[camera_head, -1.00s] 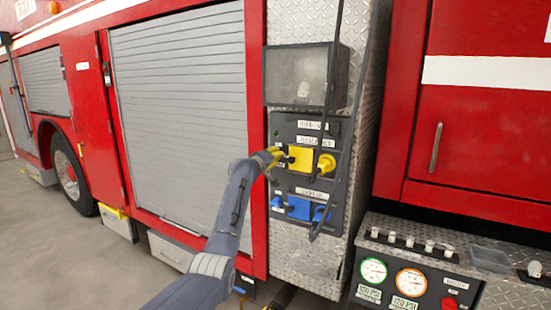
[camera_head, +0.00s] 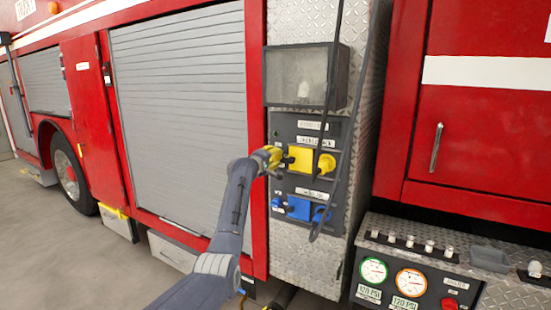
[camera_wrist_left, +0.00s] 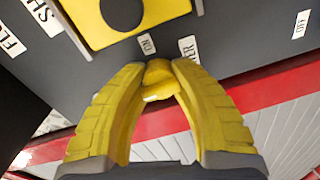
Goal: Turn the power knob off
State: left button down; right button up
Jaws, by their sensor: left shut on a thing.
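The power knob (camera_wrist_left: 160,78) is a small yellow knob on the dark grey control panel (camera_wrist_left: 245,25), beside a white "ON" label (camera_wrist_left: 147,44). My left gripper (camera_wrist_left: 160,70) has yellow fingers, one on each side of the knob, with their tips closed on it. In the head view my left gripper (camera_head: 274,156) is at the panel's left edge, beside the yellow cover plate (camera_head: 301,158), and hides the knob there. The plate also shows in the wrist view (camera_wrist_left: 85,12), with a dark round part on it. My right gripper is not in view.
A yellow plug (camera_head: 326,163) and a blue cover plate (camera_head: 298,208) are close by on the panel. A black cable (camera_head: 335,125) hangs down in front of it. A lamp box (camera_head: 300,75) is above. Gauges (camera_head: 374,271) are at lower right.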

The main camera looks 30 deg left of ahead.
pick_arm(q)
jog(key=c, duration=1.2)
grip_release()
jog(key=shift+d, duration=0.1)
jog(key=s, duration=1.2)
jog(key=shift+d+r, duration=0.2)
jog(key=shift+r, duration=0.2)
